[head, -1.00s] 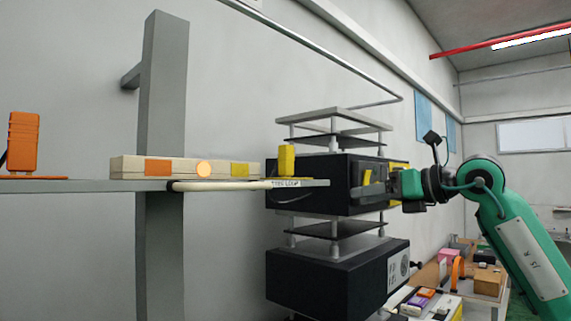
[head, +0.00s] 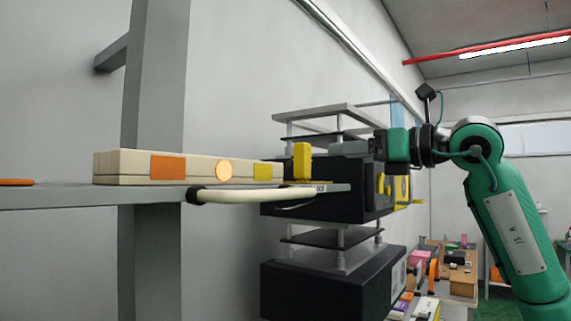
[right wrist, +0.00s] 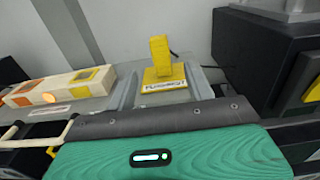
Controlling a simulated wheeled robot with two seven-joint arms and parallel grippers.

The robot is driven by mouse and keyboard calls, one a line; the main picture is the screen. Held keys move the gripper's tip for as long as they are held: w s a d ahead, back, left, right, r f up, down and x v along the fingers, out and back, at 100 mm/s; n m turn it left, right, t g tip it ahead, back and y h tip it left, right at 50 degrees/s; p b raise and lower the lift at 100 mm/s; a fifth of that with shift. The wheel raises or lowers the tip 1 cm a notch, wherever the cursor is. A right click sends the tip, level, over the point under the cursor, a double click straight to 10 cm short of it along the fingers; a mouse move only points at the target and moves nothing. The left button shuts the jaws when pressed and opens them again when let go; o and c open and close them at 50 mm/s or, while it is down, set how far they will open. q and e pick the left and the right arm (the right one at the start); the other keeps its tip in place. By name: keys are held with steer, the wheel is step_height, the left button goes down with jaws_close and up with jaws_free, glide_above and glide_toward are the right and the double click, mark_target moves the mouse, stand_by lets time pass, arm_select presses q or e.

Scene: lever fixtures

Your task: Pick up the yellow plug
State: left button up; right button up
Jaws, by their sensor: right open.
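The yellow plug (head: 302,161) stands upright near the right end of the grey shelf (head: 70,196). In the right wrist view the plug (right wrist: 160,58) stands on a flat yellow base (right wrist: 164,78) with a printed label. My right gripper (head: 334,147) comes in from the right with its fingers pointing left. It is open and empty, slightly above and to the right of the plug, with a small gap between them in the picture. My left gripper is not in view.
A cream block (head: 125,166) with orange and yellow patches lies on the shelf left of the plug. A pale rail (head: 245,196) runs along the shelf's front. Black boxes (head: 325,290) are stacked behind and right of the shelf end. A grey post (head: 155,90) stands left.

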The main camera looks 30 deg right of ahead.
mark_target(308, 149)
steer(key=x, duration=0.1)
steer(key=p+x, duration=0.2)
steer(key=x, duration=0.1)
steer(key=shift+r, duration=0.3)
steer(key=x, duration=0.2)
steer(key=shift+w+a+f+p, duration=0.1)
steer(key=shift+w+p, duration=0.15)
steer(key=shift+p, duration=0.05)
steer(key=shift+w+a+f, duration=0.1)
steer(key=shift+w+a, duration=0.05)
steer(key=shift+w, duration=0.2)
steer(key=shift+w+a+r+p, duration=0.15)
steer(key=shift+w+p, duration=0.25)
steer(key=shift+p, duration=0.15)
steer(key=shift+w+a+r+p, duration=0.15)
steer(key=shift+w+p, duration=0.2)
steer(key=shift+p, duration=0.15)
steer(key=p+x, duration=0.1)
steer(key=x, duration=0.2)
steer(key=shift+f+p, duration=0.15)
steer(key=shift+p, duration=0.15)
steer(key=shift+w+a+f, duration=0.1)
steer(key=shift+w, duration=0.15)
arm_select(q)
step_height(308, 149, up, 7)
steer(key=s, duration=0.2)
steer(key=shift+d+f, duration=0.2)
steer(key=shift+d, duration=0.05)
arm_select(e)
steer(key=shift+s, duration=0.1)
